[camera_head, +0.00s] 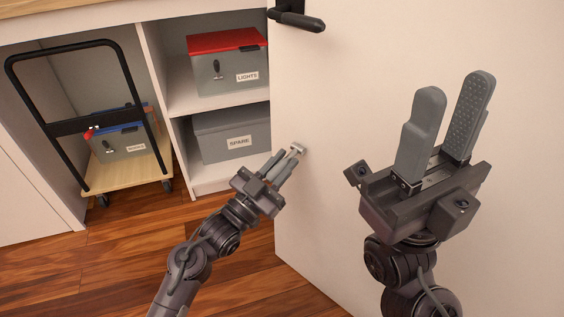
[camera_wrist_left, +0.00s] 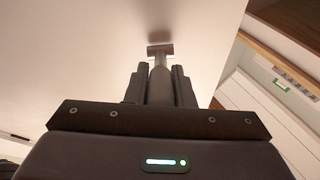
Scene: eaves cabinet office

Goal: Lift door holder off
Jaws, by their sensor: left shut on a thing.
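The door holder (camera_head: 297,148) is a small light metal piece at the inner face of the open white door (camera_head: 340,190). In the left wrist view the door holder (camera_wrist_left: 160,50) shows a T-shaped head on a round stem, close to the door face; whether it touches the door I cannot tell. My left gripper (camera_head: 284,162) is shut on the holder, with the stem between its fingers (camera_wrist_left: 160,84). My right gripper (camera_head: 456,95) is open and empty, raised in front of the door at the right. The fingers hide part of the stem.
A black door handle (camera_head: 297,18) sticks out at the top. Left of the door, the open cabinet holds a red-lidded LIGHTS box (camera_head: 228,63), a grey SPARE box (camera_head: 232,132) and a black-handled trolley (camera_head: 130,172) carrying a bin. Wooden floor (camera_head: 130,255) is clear at the lower left.

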